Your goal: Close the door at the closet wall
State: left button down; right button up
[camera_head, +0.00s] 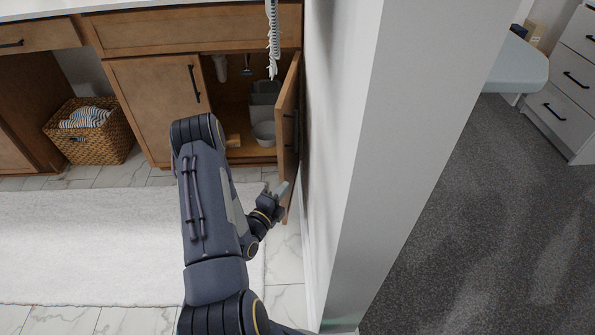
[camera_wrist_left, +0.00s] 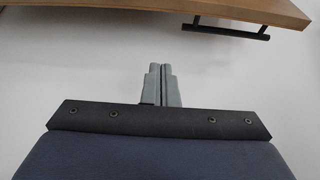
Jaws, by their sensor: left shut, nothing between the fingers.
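The brown wooden cabinet door (camera_head: 288,110) stands open, swung out from the vanity close beside the white wall. In the left wrist view the door (camera_wrist_left: 130,14) crosses the top, with its black bar handle (camera_wrist_left: 230,30) below its edge. My left gripper (camera_head: 283,188) is near the door's lower free end. In the wrist view its grey fingers (camera_wrist_left: 162,84) are together, with nothing between them and the pale wall behind. A gap shows there between fingertips and door. Whether the gripper touches the door elsewhere cannot be told. My right gripper is not in view.
The open cabinet (camera_head: 238,105) holds a grey bin and a white bowl. The white wall (camera_head: 335,150) stands close on the door's right. A wicker basket (camera_head: 95,140) is at left. A white rug (camera_head: 90,245) covers the floor, and grey carpet (camera_head: 490,220) lies beyond the wall.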

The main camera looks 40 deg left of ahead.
aim_at(285, 168)
pick_arm(q)
jog(key=shift+w+a+b, duration=0.45)
jog(key=shift+w+a, duration=0.4)
jog(key=shift+w, duration=0.4)
jog(key=shift+w+a+b, duration=0.4)
jog(key=shift+w+a, duration=0.4)
jog(key=shift+w, duration=0.4)
jog(key=shift+w+a+b, duration=0.45)
jog(key=shift+w+a, duration=0.4)
jog(key=shift+w, duration=0.4)
